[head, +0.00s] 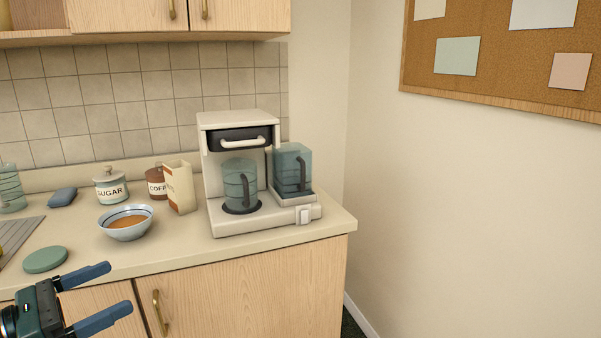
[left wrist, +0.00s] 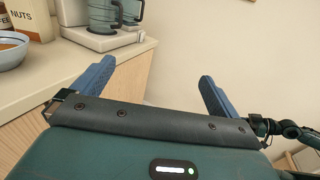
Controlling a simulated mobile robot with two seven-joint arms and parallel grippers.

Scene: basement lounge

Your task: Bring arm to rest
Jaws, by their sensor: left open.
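My left gripper (head: 97,294) comes in at the lower left of the head view, in front of the counter's front edge. Its two blue fingers are spread apart with nothing between them. In the left wrist view the same open fingers (left wrist: 155,90) point toward the cabinet front and the wall, clear of any object. My right gripper is in neither view.
The counter (head: 165,256) holds a coffee maker (head: 262,222) with a carafe, a blue-rimmed bowl (head: 126,230) of brown contents, a sugar jar (head: 111,193), a carton (head: 181,193) and a green disc (head: 46,259).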

